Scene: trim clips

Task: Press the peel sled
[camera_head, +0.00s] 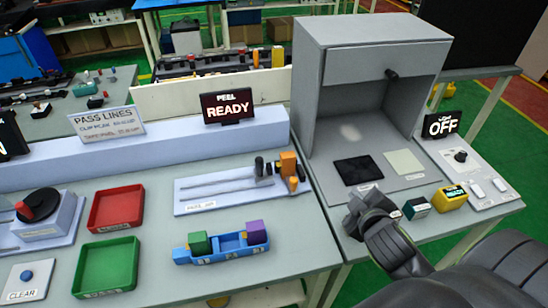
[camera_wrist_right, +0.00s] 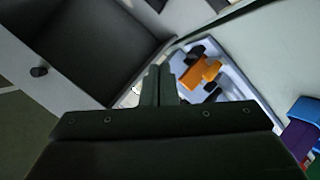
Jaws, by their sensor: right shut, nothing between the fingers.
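The peel station is a pale plate (camera_head: 215,197) with grey rails, a black-knobbed slider (camera_head: 262,170) and an orange block (camera_head: 289,165) at its right end. I cannot tell which of these parts is the sled. A black sign (camera_head: 229,106) behind it reads "PEEL READY". My right gripper (camera_head: 358,208) is shut and empty at the front of the grey booth, right of the plate and apart from it. In the right wrist view the shut fingers (camera_wrist_right: 163,80) point up, with the orange block (camera_wrist_right: 201,73) just right of them. My left gripper is not in view.
A blue tray (camera_head: 230,254) with green and purple blocks lies in front of the plate. Red (camera_head: 116,208) and green (camera_head: 106,267) bins are to the left. The grey booth (camera_head: 318,110) stands at the right, with small green and yellow boxes (camera_head: 451,197) near my right arm.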

